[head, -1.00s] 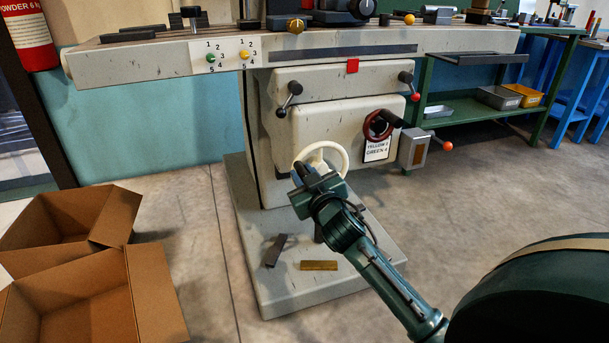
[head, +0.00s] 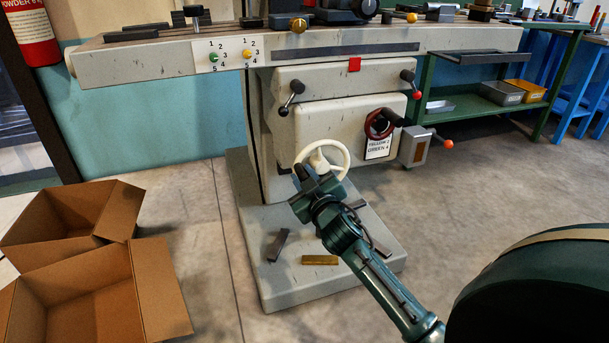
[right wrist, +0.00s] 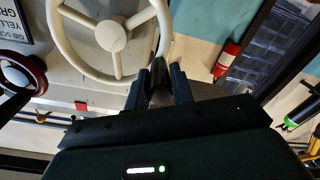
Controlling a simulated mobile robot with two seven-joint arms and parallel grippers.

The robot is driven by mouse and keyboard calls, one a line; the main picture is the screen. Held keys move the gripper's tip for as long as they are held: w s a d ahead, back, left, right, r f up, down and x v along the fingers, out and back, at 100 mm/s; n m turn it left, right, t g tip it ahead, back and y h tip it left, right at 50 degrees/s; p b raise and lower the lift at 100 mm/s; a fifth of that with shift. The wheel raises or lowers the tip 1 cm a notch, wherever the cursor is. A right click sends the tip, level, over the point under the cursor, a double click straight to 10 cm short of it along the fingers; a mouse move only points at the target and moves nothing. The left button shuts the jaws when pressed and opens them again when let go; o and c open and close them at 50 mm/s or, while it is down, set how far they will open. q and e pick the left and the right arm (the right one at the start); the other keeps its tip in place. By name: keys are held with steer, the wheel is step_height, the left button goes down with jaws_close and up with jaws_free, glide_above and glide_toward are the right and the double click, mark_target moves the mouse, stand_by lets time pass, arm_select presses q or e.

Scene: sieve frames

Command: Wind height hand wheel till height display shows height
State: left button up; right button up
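A cream three-spoke hand wheel (head: 341,157) is on the lower front of the grey machine; it also shows large in the right wrist view (right wrist: 113,36). My right gripper (head: 303,173) is at its lower left rim. In the right wrist view its fingers (right wrist: 160,88) stand close on both sides of a dark handle (right wrist: 159,72) at the wheel's rim and appear shut on it. A white panel on the table edge has a green dial (head: 213,57) and a yellow dial (head: 246,56), numbered 1 to 5; their exact settings are too small to read. My left gripper is out of view.
A dark red hand wheel (head: 378,124) with a card (head: 378,149) reading "YELLOW 2 GREEN 4" is to the right. Ball-ended levers (head: 291,94) stick out nearby. Metal bars (head: 320,260) lie on the machine's base (head: 283,291). Open cardboard boxes (head: 158,280) stand left.

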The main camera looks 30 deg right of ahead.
steer(key=o, duration=0.4)
steer(key=shift+d, duration=0.1)
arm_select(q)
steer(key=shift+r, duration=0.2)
arm_select(e)
steer(key=shift+o, duration=0.2)
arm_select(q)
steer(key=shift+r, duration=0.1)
arm_select(e)
steer(key=shift+s, duration=0.1)
steer(key=shift+s, duration=0.2)
arm_select(q)
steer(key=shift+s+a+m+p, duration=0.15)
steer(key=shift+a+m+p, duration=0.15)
steer(key=shift+p, duration=1.15)
arm_select(e)
steer(key=v, duration=1.2)
steer(key=shift+s, duration=0.35)
